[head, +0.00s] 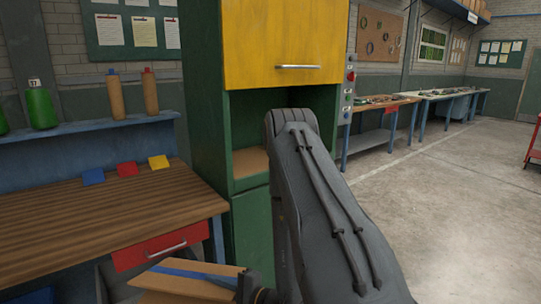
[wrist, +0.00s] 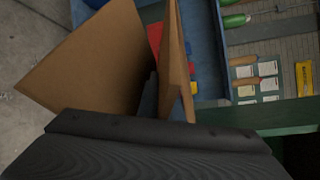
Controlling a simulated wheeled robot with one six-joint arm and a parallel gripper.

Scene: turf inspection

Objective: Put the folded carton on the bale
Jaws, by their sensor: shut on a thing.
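The folded carton (head: 180,286) shows at the bottom of the head view, tan with a blue stripe along it. My gripper (head: 247,286) is shut on its right end and holds it in front of the workbench, low in the picture. In the wrist view the carton (wrist: 92,62) shows as brown panels standing out beyond my dark gripper (wrist: 150,95). The gripped part is mostly hidden there. I see no bale in either view.
A wooden workbench (head: 90,215) with a red drawer (head: 147,250) stands at left. A green cabinet (head: 208,120) with a yellow door (head: 285,40) stands behind my arm. Long benches (head: 380,125) line the back. Open concrete floor (head: 450,210) lies at right.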

